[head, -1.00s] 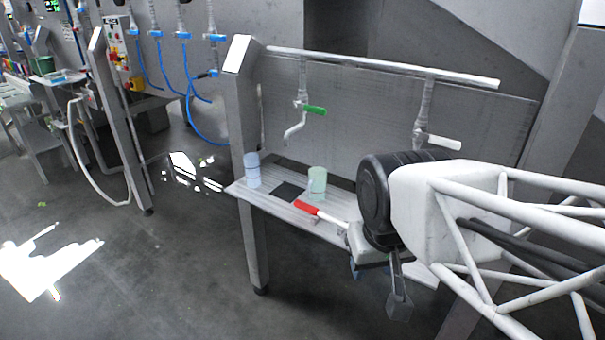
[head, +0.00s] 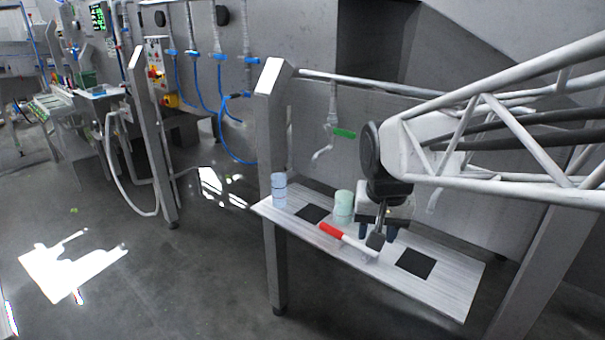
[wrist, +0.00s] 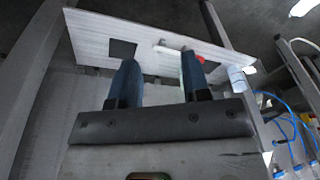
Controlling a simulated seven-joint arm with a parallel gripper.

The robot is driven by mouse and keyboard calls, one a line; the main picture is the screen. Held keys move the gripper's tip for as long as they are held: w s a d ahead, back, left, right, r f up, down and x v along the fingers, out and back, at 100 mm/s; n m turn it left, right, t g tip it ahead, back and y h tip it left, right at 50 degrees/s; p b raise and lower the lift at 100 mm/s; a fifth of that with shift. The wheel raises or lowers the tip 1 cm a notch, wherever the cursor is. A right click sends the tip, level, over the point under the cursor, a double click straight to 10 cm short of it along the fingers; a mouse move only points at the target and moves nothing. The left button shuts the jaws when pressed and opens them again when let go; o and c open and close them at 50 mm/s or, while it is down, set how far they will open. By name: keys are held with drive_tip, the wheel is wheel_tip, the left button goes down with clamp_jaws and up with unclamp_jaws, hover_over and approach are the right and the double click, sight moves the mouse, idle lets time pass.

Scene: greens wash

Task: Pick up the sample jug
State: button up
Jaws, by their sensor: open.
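The pale green cylindrical vessel (head: 343,203), which I take to be the sample jug, stands upright on the narrow shelf (head: 455,290). My gripper (head: 376,231) is over the shelf, just right of it in the head view, and overlaps its edge. In the wrist view my gripper (wrist: 160,62) has its two blue fingers spread with nothing held between them. A thin strip of the pale green vessel (wrist: 183,68) shows beside the right finger, which hides most of it. Whether finger and vessel touch, I cannot tell.
A red-handled tool (head: 331,230) lies in front of the vessel. A pale blue container (head: 279,189) stands at the shelf's left end. Dark squares (head: 415,263) mark the shelf. A tap with a green lever (head: 343,133) hangs above. A steel post (head: 272,140) stands left.

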drive_tip(key=w+f+m, duration=0.1)
drive_tip(key=w+m, duration=0.1)
drive_tip(key=w, duration=0.7)
drive_tip(key=m+g, duration=0.2)
drive_tip(key=m, duration=0.3)
hover_over(334, 214)
wheel_tip(334, 214, down, 15)
drive_tip(key=shift+w+d+f+m, duration=0.15)
drive_tip(key=shift+d+f+m, duration=0.05)
drive_tip(key=shift+m, duration=0.1)
drive_tip(key=shift+f, duration=1.25)
drive_tip(key=shift+f, duration=0.1)
drive_tip(key=shift+w+f, duration=0.1)
drive_tip(key=shift+f, duration=2.45)
